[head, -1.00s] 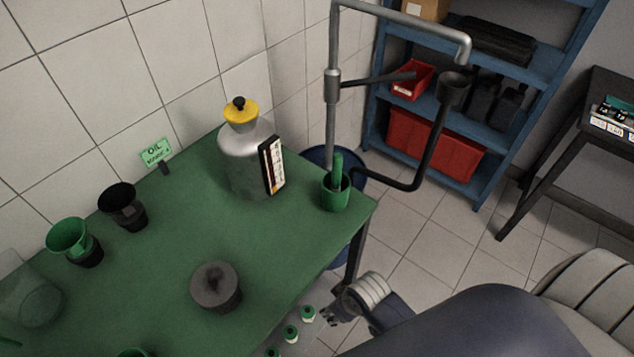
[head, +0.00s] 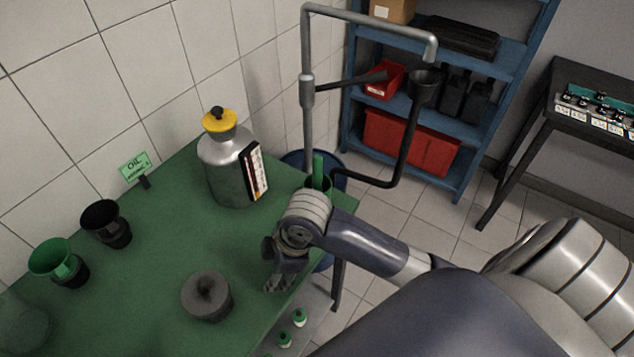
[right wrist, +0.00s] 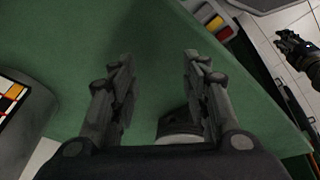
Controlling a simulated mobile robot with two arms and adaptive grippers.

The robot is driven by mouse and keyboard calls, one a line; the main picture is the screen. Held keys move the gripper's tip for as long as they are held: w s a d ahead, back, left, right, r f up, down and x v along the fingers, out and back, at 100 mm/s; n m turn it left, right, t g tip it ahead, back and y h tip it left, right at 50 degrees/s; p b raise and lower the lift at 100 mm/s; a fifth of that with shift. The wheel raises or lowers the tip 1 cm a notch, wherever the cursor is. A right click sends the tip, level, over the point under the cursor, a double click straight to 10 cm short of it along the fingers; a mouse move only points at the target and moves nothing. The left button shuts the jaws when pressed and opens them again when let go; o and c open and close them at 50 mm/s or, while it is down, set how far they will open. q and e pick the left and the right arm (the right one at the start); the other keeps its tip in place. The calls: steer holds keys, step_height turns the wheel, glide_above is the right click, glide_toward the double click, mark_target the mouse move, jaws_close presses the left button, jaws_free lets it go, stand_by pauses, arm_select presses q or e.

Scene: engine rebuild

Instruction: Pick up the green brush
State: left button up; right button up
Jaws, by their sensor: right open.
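The green brush (head: 318,168) stands upright in a green cup (head: 327,185) at the table's far right corner in the head view. My right forearm and wrist hide most of the cup. My right gripper (head: 277,278) hangs over the table's right edge area, nearer than the cup. In the right wrist view the jaws of my right gripper (right wrist: 158,62) are apart with nothing between them. I cannot make out the brush in that view. A dark jaw-like part (right wrist: 296,45) at its right edge may be my left gripper; its state is unclear.
A grey pipe stand (head: 307,120) with a black arm rises behind the cup.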

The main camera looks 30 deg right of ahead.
steer(key=w+d+r+n, duration=0.1)
steer(key=w, duration=0.1)
steer(key=w+d+r+n, duration=0.1)
steer(key=w+d+r+n+g+h, duration=0.1)
steer(key=w+d+n, duration=0.1)
steer(key=shift+w, duration=0.35)
steer(key=w+d+r+n+h, duration=0.1)
steer(key=w+d+r+n, duration=0.1)
steer(key=w+d+r, duration=0.15)
steer(key=n+g, duration=0.1)
steer(key=g, duration=0.1)
glide_toward(320, 156)
steer(key=shift+h, duration=0.3)
steer(key=f, duration=0.5)
steer(key=shift+s+a+f, duration=0.1)
steer(key=shift+s+a, duration=0.1)
steer(key=shift+a, duration=0.15)
steer(key=shift+d, duration=0.15)
steer(key=shift+n, duration=0.3)
step_height(320, 156, down, 5)
steer(key=shift+p, duration=0.55)
steer(key=f, duration=0.1)
steer(key=f+p, duration=0.2)
steer(key=f, duration=0.1)
steer(key=shift+a, duration=0.35)
steer(key=shift+w+f, duration=0.1)
steer(key=shift+f, duration=0.6)
jaws_close()
